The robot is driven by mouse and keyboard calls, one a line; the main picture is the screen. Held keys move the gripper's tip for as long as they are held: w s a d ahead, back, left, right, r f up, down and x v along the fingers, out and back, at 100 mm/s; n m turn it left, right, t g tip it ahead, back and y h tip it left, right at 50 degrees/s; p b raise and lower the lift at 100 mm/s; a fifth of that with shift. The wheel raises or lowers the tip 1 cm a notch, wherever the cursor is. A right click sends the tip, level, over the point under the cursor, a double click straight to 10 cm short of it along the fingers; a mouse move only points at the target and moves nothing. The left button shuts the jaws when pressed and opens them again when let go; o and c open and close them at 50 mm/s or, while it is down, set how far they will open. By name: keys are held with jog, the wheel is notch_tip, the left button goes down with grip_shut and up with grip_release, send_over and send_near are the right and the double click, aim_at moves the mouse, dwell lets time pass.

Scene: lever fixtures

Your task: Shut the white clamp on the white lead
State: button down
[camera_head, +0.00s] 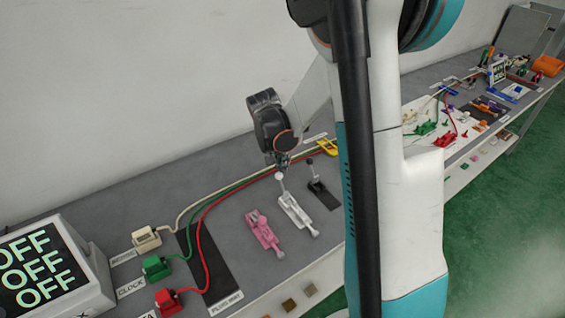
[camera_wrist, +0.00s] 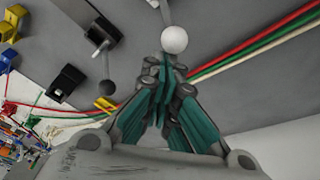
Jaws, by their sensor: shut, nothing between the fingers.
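The white clamp (camera_head: 296,213) is mounted on the grey bench, its lever standing up and ending in a white ball knob (camera_head: 279,176). The knob also shows in the wrist view (camera_wrist: 174,40), just beyond my fingertips. My gripper (camera_head: 282,164) is shut and empty, close above the knob; I cannot tell whether they touch. Its fingers (camera_wrist: 167,66) meet in the wrist view. The white lead (camera_head: 190,207) runs from a cream plug (camera_head: 146,238) toward the back of the bench, behind the clamp, and also shows in the wrist view (camera_wrist: 262,42).
A pink clamp (camera_head: 262,230) stands left of the white one, and a black clamp (camera_head: 320,189) with a raised lever stands right. Red (camera_head: 205,262) and green leads (camera_head: 190,248) run beside the white lead. A screen (camera_head: 40,270) at left reads OFF on several lines.

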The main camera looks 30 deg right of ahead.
jog(key=shift+s+r+t, duration=0.2)
jog(key=shift+s+t, duration=0.25)
jog(key=shift+t, duration=0.05)
jog(key=s+t+b, duration=0.2)
jog(key=s, duration=0.7)
jog(key=shift+s+d+m+t, duration=0.2)
jog(key=shift+m+t, duration=0.1)
jog(key=shift+t, duration=0.1)
jog(key=shift+r+p, duration=0.7)
jog(key=shift+r, duration=0.1)
